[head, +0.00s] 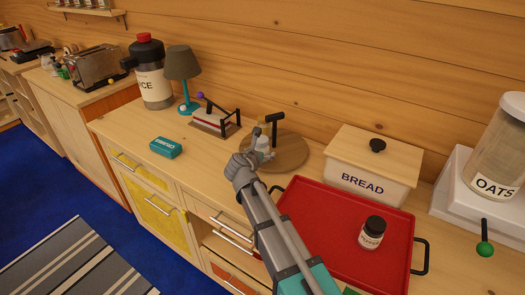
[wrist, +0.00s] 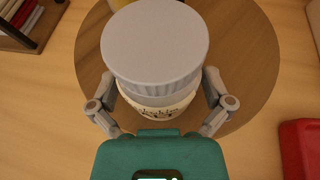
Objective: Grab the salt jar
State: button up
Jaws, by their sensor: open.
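A jar with a wide light-grey lid (wrist: 155,45) and a pale label stands on a round wooden board (wrist: 255,75). Its label is mostly hidden and I cannot read it, so I cannot confirm that it is the salt jar. In the head view the jar (head: 264,146) is small and partly hidden behind my gripper (head: 257,158). In the wrist view my gripper (wrist: 160,88) is open, with one finger on each side of the jar. I cannot tell whether the fingers touch it.
The round board (head: 292,152) also carries a dark upright handle (head: 274,128). A red tray (head: 320,235) at the front right holds a black-lidded jar (head: 372,232). A bread box (head: 370,170) stands behind it. A napkin holder (head: 215,122) and teal box (head: 165,148) are to the left.

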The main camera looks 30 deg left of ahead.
jog(key=c, duration=1.1)
jog(key=shift+c, duration=0.2)
jog(key=shift+r, duration=0.2)
notch_tip(320, 180, up, 2)
jog(key=p, duration=0.2)
jog(key=shift+r+p, duration=0.1)
jog(key=shift+p, duration=0.25)
jog(key=s+d+r+p, duration=0.6)
jog(key=s+r+p, duration=0.4)
jog(key=s, duration=0.2)
jog(key=shift+s+r, duration=0.2)
jog(key=shift+s, duration=0.1)
